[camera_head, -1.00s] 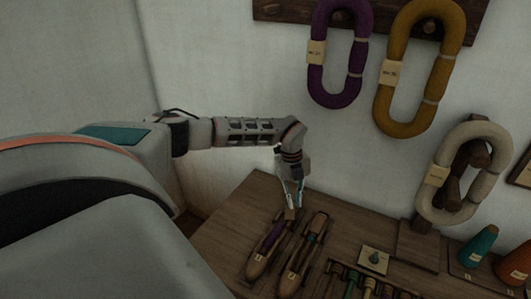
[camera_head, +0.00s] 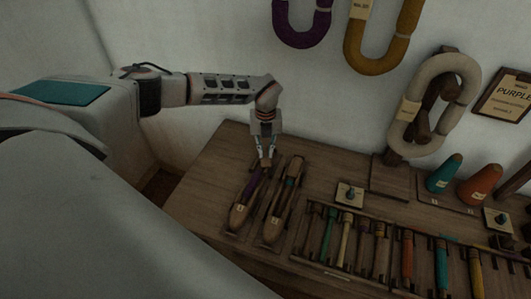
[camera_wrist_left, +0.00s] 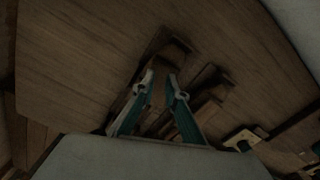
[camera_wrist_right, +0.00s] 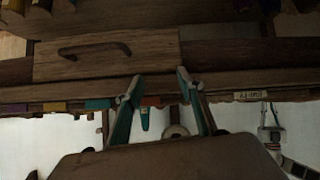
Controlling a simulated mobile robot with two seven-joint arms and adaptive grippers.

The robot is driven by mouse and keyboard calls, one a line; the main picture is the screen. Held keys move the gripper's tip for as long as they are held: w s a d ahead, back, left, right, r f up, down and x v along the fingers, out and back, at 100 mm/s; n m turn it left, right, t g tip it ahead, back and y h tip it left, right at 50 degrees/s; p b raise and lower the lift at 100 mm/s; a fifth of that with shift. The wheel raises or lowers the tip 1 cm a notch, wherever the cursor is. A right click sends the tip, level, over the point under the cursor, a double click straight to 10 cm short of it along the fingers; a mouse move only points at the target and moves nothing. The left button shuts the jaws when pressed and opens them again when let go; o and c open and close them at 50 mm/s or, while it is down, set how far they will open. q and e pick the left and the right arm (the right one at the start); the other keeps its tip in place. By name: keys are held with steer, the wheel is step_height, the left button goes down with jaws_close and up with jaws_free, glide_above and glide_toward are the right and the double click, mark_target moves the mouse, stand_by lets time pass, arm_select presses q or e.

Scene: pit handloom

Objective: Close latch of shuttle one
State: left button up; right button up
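Two wooden shuttles lie side by side on the table. The left shuttle (camera_head: 238,215) holds purple thread, and the right shuttle (camera_head: 272,230) has a teal part near its far end. Their small labels are too blurred to read surely. My left gripper (camera_head: 266,160) points down above the far end of the left shuttle. In the left wrist view its fingers (camera_wrist_left: 158,80) are apart, with a shuttle end between and beyond them. Contact and the latch cannot be made out. My right gripper (camera_wrist_right: 158,80) is open and empty in its wrist view, below a wooden drawer front.
A rack of colored bobbins (camera_head: 345,235) stands right of the shuttles, with a small labelled block (camera_head: 349,194) behind. Teal (camera_head: 444,174) and orange (camera_head: 481,185) cones stand farther right. Yarn skeins hang on the wall. The table's left part is bare.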

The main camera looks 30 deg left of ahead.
arm_select(q)
steer(key=shift+f, duration=0.35)
jaws_close()
steer(key=shift+r+m+p, duration=0.15)
steer(key=shift+m+p, duration=0.45)
steer(key=shift+m, duration=0.5)
steer(key=shift+m+p, duration=0.35)
steer(key=shift+m, duration=0.85)
